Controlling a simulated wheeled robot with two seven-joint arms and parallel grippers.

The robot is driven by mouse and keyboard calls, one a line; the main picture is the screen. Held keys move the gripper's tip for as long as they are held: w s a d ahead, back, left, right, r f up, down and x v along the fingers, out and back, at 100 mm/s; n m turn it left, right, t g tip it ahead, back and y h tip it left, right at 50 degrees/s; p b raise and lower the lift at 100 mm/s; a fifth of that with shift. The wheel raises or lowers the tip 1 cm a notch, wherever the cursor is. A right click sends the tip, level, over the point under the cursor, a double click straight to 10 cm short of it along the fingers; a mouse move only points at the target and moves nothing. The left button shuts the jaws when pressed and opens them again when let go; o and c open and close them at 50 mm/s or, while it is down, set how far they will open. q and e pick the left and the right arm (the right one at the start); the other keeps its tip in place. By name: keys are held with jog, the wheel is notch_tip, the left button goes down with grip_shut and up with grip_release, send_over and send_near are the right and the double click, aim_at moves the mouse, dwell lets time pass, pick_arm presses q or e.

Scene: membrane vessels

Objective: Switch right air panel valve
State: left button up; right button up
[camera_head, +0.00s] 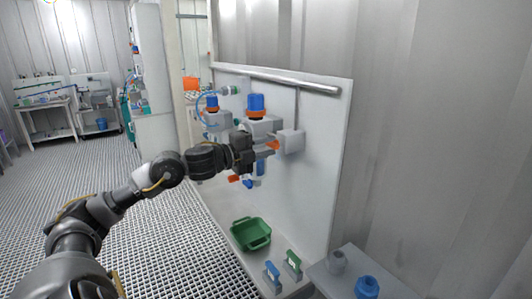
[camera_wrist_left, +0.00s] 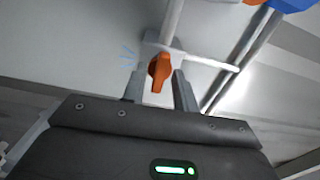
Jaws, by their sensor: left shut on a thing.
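The white air panel (camera_head: 315,110) stands upright at the centre right in the head view. My left gripper (camera_head: 270,149) reaches it from the left, at a small orange valve handle (camera_head: 272,144) beside a white box (camera_head: 291,141). In the left wrist view the orange valve handle (camera_wrist_left: 158,72) sits between the two fingertips of my left gripper (camera_wrist_left: 160,82), which is shut on it. The handle's base is on a grey pipe fitting. A second orange handle (camera_head: 234,178) shows lower on the panel. My right gripper is not in view.
Blue-capped filter units (camera_head: 256,104) (camera_head: 211,103) are mounted close beside the gripper. A green basket (camera_head: 251,234) and two small blue and green clamp-like items (camera_head: 272,274) (camera_head: 293,263) lie below. A grey surface with a blue bottle (camera_head: 367,287) is at the lower right.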

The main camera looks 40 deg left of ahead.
pick_arm(q)
jog(key=shift+f, duration=0.1)
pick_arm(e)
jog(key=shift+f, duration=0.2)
pick_arm(q)
jog(key=o, duration=0.6)
jog(key=shift+s, duration=0.1)
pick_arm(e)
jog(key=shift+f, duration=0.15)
